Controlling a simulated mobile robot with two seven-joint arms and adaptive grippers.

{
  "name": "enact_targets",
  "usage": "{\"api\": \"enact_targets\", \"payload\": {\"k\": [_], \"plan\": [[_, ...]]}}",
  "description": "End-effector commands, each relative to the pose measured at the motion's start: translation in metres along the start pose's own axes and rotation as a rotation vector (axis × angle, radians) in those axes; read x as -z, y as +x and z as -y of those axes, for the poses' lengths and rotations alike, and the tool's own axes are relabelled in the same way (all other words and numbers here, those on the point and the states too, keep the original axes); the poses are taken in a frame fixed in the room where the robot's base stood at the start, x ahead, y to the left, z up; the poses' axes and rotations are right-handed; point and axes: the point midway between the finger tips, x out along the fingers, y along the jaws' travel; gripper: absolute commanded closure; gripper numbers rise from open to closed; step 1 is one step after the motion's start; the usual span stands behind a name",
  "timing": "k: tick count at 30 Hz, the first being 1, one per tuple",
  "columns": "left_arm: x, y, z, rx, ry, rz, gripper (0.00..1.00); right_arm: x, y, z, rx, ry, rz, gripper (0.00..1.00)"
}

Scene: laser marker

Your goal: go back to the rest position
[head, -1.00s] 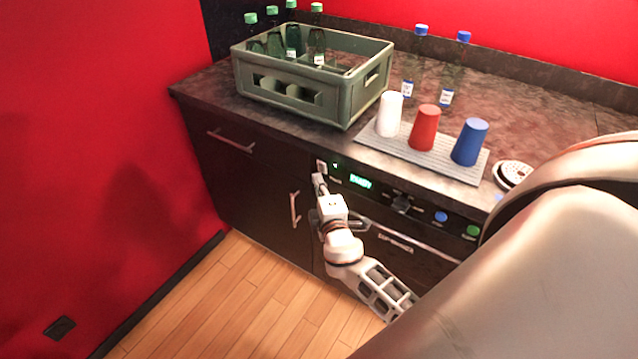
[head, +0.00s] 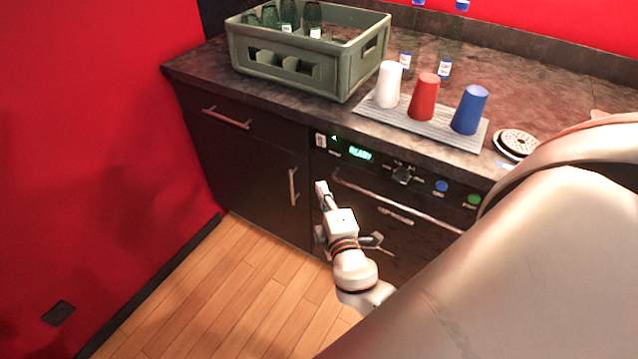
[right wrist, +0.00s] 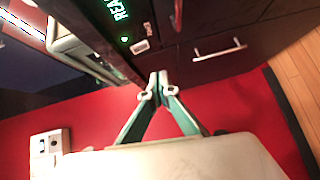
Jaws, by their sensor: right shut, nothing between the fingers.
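My right gripper (head: 322,188) is in front of the dark appliance front (head: 400,240), below its control panel (head: 400,174). Its fingers are shut and empty, and they show closed together in the right wrist view (right wrist: 157,82). The gripper is apart from the panel. The panel carries a white switch at its left end (head: 320,140), a green READY display (head: 360,153), a dark knob (head: 402,175), a blue button (head: 441,186) and a green button (head: 474,199). My left gripper is not in view.
A green crate (head: 290,72) with bottles stands on the counter (head: 200,66). White (head: 388,84), red (head: 423,97) and blue (head: 469,109) cups stand upside down on a grey mat (head: 375,112). Long handles (head: 293,187) stick out from the cabinet. The wooden floor (head: 240,300) is clear.

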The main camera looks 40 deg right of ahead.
Motion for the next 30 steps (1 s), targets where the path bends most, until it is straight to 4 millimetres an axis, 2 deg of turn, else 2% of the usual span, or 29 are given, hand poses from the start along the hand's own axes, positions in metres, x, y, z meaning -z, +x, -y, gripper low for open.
{"api": "enact_targets", "payload": {"k": [17, 20, 23, 26, 30], "plan": [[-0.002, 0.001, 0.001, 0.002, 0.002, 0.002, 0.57, 0.000, -0.001, 0.001, 0.001, 0.001, -0.001, 1.00], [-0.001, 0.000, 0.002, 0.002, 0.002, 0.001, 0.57, 0.001, -0.005, 0.009, 0.027, 0.026, -0.010, 1.00], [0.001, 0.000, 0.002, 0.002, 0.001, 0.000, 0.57, 0.005, -0.015, 0.032, 0.101, 0.107, -0.037, 1.00], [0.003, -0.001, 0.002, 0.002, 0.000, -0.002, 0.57, 0.013, -0.036, 0.067, 0.221, 0.245, -0.071, 1.00], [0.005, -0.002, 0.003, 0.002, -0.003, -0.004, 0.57, 0.028, -0.078, 0.116, 0.415, 0.477, -0.109, 1.00]]}}
